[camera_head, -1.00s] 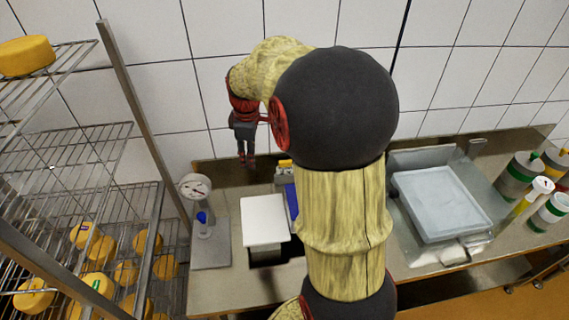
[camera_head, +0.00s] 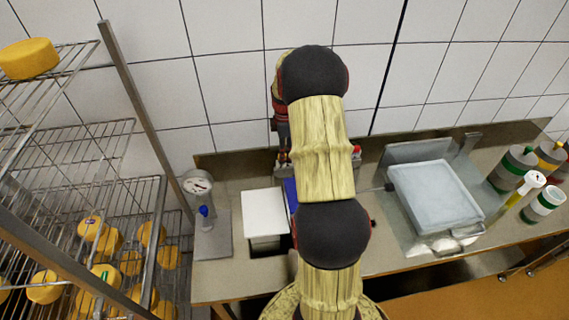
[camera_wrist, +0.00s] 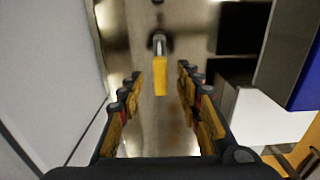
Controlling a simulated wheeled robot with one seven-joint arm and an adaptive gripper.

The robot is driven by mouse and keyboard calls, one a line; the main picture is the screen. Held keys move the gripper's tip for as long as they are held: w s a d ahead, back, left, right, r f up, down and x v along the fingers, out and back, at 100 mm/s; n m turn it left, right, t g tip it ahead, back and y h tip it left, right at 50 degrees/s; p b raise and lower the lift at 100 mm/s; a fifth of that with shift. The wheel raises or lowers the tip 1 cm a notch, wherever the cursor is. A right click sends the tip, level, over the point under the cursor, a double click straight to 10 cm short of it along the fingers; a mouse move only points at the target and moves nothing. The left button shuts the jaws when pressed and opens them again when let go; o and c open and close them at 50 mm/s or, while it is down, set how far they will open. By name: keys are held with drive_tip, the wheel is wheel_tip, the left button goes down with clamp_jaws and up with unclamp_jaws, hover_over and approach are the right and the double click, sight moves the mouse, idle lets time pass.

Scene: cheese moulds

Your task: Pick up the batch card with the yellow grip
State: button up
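A small yellow grip (camera_wrist: 160,76) on a grey metal piece shows in the middle of the wrist view, with a dark round part behind it. The card itself cannot be made out. My gripper (camera_wrist: 160,88) is open, its fingers on either side of the yellow grip, with visible gaps between them and it. I cannot tell how far below the fingertips the grip lies. In the head view my gripper (camera_head: 284,158) is partly hidden behind my arm, low over the back of the counter, and the yellow grip is hidden there.
A white-topped box (camera_head: 263,213) and a blue object (camera_head: 290,190) stand close by. A dial gauge stand (camera_head: 200,185) is to the left, beside the wire rack (camera_head: 160,215) with yellow cheeses. A pale tray (camera_head: 436,195) and several bottles are to the right. The tiled wall is behind.

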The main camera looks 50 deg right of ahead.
sight(284, 165)
wheel_tip(284, 165, down, 4)
drive_tip(key=shift+f+b, duration=0.15)
drive_tip(key=shift+b, duration=0.15)
drive_tip(key=shift+c, duration=1)
clamp_jaws()
